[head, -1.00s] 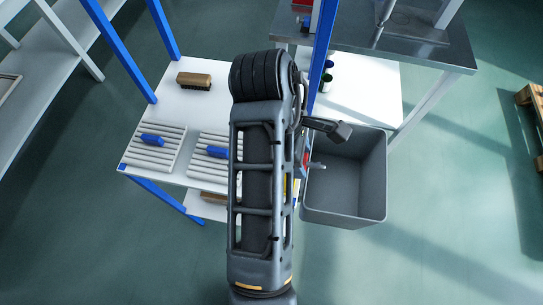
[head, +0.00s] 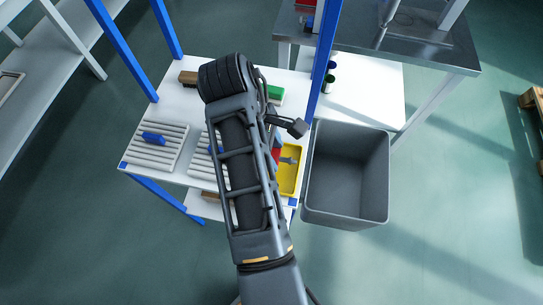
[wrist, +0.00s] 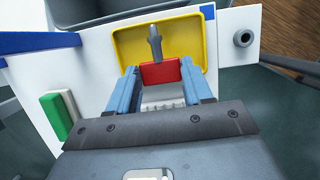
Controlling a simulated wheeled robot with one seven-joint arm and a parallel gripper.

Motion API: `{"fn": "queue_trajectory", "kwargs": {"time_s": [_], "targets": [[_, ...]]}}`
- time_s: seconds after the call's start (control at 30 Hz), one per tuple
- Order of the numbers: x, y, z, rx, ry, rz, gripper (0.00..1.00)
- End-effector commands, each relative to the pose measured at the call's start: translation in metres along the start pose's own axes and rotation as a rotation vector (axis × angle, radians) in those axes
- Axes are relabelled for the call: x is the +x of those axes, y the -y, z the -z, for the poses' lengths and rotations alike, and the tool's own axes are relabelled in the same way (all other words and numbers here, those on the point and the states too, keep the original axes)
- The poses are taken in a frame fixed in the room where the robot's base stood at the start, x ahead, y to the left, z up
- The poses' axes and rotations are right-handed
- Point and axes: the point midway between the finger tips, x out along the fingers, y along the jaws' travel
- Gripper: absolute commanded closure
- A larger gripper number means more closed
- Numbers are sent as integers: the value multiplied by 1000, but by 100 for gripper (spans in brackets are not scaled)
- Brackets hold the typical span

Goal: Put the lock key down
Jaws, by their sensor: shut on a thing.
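The lock key has a red handle (wrist: 160,74) and a grey shank (wrist: 154,42). In the wrist view my gripper (wrist: 162,78) has its two blue fingers shut on the red handle, and the shank points away from me. The yellow tray (wrist: 190,27) lies behind the key in that view. In the head view the tray (head: 287,184) is at the right end of the white table, and the key's grey shank (head: 289,160) shows over it. My arm hides part of the tray. I cannot tell whether the key touches it.
A grey bin (head: 346,209) stands right beside the table. A blue post (head: 322,62) rises near the tray. A green-and-white block (head: 275,94), a brown brush (head: 188,77) and a ribbed white rack (head: 155,145) with a blue piece are on the table.

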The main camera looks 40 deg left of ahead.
Motion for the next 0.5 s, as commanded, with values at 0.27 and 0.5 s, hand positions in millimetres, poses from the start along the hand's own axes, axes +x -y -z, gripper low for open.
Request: {"fn": "queue_trajectory", "kwargs": {"time_s": [0.27, 0.5], "targets": [[32, 0, 10, 0, 2, 2, 85], [36, 0, 11, 1, 1, 1, 85]]}}
